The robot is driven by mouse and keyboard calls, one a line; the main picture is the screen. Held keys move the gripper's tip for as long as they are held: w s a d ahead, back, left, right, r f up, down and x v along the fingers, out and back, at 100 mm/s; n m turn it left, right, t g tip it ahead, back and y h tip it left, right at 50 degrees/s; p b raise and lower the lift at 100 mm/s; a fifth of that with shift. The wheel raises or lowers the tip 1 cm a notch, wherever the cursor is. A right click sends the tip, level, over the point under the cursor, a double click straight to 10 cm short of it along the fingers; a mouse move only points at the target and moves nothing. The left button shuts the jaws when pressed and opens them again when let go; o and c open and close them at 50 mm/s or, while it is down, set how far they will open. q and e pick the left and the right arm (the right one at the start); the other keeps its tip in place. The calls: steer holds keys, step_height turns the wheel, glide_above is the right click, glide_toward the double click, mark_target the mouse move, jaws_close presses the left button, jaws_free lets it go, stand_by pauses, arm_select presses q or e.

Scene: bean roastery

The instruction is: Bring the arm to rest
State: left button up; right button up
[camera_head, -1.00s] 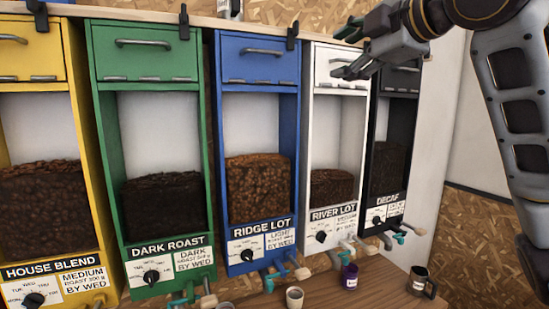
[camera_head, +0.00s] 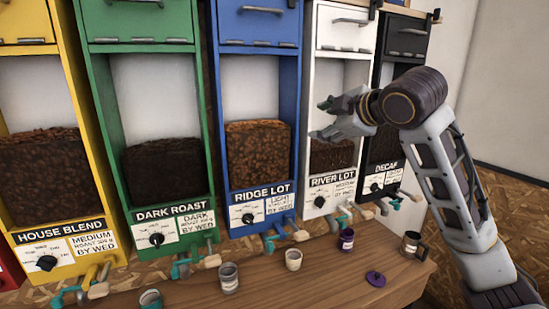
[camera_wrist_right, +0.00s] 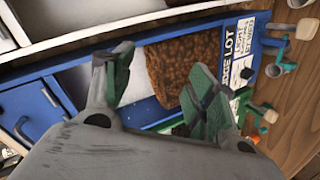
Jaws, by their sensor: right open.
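My right arm (camera_head: 445,180) comes in from the right in the head view. Its gripper (camera_head: 322,119) is open and empty, in front of the white River Lot dispenser (camera_head: 340,62). In the right wrist view the two green-padded fingers (camera_wrist_right: 160,90) stand apart with nothing between them. Behind them is the blue Ridge Lot dispenser (camera_wrist_right: 140,108) with brown beans (camera_wrist_right: 180,68) in its window. My left gripper is not in view.
Yellow (camera_head: 60,190), green (camera_head: 150,90) and black (camera_head: 405,40) dispensers stand in the row. On the wooden counter (camera_head: 320,275) are several cups, including a purple one (camera_head: 346,240) and a dark mug (camera_head: 412,243), and a purple lid (camera_head: 376,279). Floor shows at the right.

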steer(key=s+d+f+m+g+h, duration=0.1)
steer(key=s+f+m+g, duration=0.2)
steer(key=f, duration=1.4)
steer(key=s+d+f+m+g+h, duration=0.15)
steer(key=f+m, duration=0.25)
steer(key=f, duration=1.3)
steer(key=s+d+f+m+g+h, duration=0.15)
steer(key=s+d+f+m, duration=0.25)
steer(key=s+f, duration=0.85)
steer(key=s+d+f+m+g+h, duration=0.1)
steer(key=s+d+f+m+g, duration=0.25)
steer(key=s+f, duration=0.85)
steer(key=s+f+g+b, duration=0.1)
steer(key=s+f, duration=0.1)
steer(key=f, duration=1.5)
steer(key=s+f+b, duration=0.1)
steer(key=s+f, duration=0.1)
steer(key=f, duration=1.6)
steer(key=s+d+f+b, duration=0.1)
steer(key=s+d+f, duration=0.1)
steer(key=s+f, duration=0.8)
steer(key=s+d+f+g+b, duration=0.1)
steer(key=s+d+f, duration=0.1)
steer(key=s+f, duration=0.9)
steer(key=shift+s, duration=0.45)
